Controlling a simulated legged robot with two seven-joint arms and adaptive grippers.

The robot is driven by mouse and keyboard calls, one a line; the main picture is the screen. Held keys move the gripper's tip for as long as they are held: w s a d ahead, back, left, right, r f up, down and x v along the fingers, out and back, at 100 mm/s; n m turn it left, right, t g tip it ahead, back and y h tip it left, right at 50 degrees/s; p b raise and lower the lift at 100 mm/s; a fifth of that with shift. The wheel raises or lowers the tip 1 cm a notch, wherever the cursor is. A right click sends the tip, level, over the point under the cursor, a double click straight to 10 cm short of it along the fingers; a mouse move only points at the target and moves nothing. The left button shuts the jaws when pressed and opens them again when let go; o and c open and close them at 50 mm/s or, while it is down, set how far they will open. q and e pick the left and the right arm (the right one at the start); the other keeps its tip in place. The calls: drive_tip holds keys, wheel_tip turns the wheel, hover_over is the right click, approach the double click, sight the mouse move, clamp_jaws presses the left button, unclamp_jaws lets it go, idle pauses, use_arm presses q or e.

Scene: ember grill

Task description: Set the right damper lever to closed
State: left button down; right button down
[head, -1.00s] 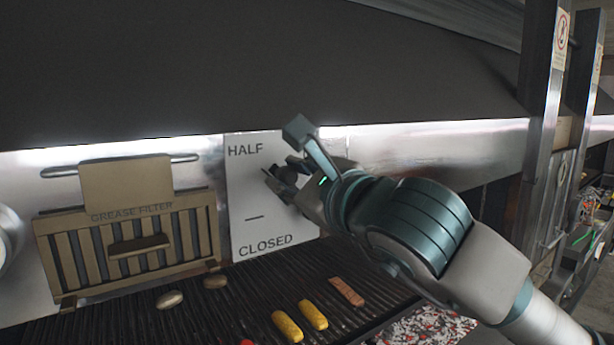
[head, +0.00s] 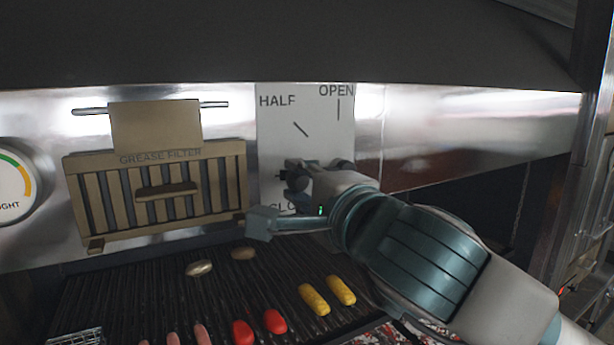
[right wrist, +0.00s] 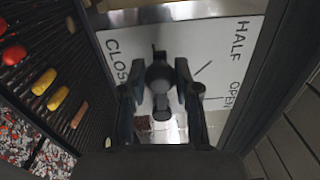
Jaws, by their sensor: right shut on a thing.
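The damper plate (head: 275,125) is a white panel on the steel wall, marked HALF, OPEN and CLOSED, with tick marks by the words. In the head view my right gripper (head: 292,182) covers its lower part, so CLOSED is partly hidden and the lever barely shows. In the right wrist view the dark damper lever (right wrist: 160,80) with its round knob lies between the fingers of my right gripper (right wrist: 161,95), which is shut on it. My left gripper is out of view.
A grease filter (head: 160,158) with a handle hangs left of the plate. Below is a grill grate (head: 120,290) with potatoes, red peppers (head: 275,321), corn (head: 313,299) and sausages. A gauge (head: 12,185) is at far left, a metal frame (head: 590,190) at right.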

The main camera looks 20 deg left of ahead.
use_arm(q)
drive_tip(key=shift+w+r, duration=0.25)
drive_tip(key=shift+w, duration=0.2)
use_arm(e)
drive_tip(key=shift+w+f+n, duration=0.25)
drive_tip(key=shift+f+n, duration=0.15)
drive_tip(key=shift+f, duration=0.1)
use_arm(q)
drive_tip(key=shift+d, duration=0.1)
